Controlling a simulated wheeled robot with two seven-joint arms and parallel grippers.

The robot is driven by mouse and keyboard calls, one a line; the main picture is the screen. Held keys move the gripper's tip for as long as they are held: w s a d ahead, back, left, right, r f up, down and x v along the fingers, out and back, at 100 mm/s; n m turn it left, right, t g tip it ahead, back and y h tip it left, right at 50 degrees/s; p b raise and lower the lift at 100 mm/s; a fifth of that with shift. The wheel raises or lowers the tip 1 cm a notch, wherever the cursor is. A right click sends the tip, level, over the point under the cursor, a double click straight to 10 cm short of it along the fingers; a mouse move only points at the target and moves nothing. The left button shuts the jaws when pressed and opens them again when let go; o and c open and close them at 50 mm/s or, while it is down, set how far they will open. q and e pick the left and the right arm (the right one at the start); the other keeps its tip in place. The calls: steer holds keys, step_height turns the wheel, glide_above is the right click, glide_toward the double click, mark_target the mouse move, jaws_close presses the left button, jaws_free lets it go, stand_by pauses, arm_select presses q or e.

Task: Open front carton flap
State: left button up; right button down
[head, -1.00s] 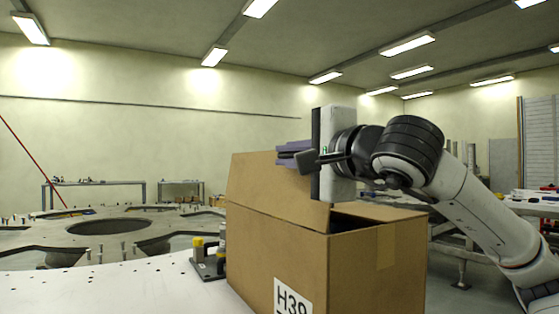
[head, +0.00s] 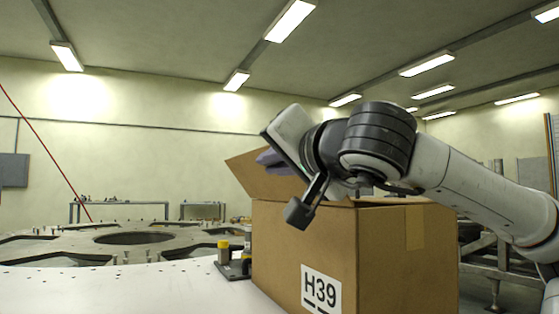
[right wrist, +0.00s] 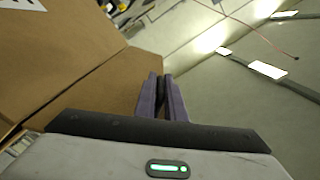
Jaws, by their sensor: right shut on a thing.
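The brown cardboard carton (head: 305,240) stands on the white table with an H39 label on its side. Its raised flap (head: 247,175) leans outward to the left, away from the opening. My right gripper (head: 270,158) is at the flap's upper edge, its purple fingers closed on it; my gripper body hides part of the flap. In the right wrist view the fingers (right wrist: 162,98) are close together against the brown flap (right wrist: 120,85). The inside of the carton is hidden. My left gripper is not in view.
A small fixture with a yellow cap (head: 223,246) stands just left of the carton. The white table top (head: 150,285) is clear at the front left. A large round turret plate (head: 60,250) lies behind it, and a metal frame (head: 490,270) stands at the right.

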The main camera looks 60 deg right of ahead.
steer(key=shift+w+a+f+n, duration=0.2)
steer(key=shift+a+f+n, duration=0.1)
steer(key=shift+f+n, duration=0.25)
steer(key=c, duration=1.9)
jaws_free()
steer(key=shift+r, duration=0.1)
steer(key=shift+o, duration=0.2)
steer(key=shift+a, duration=0.1)
steer(key=v, duration=1)
steer(key=shift+s, duration=0.15)
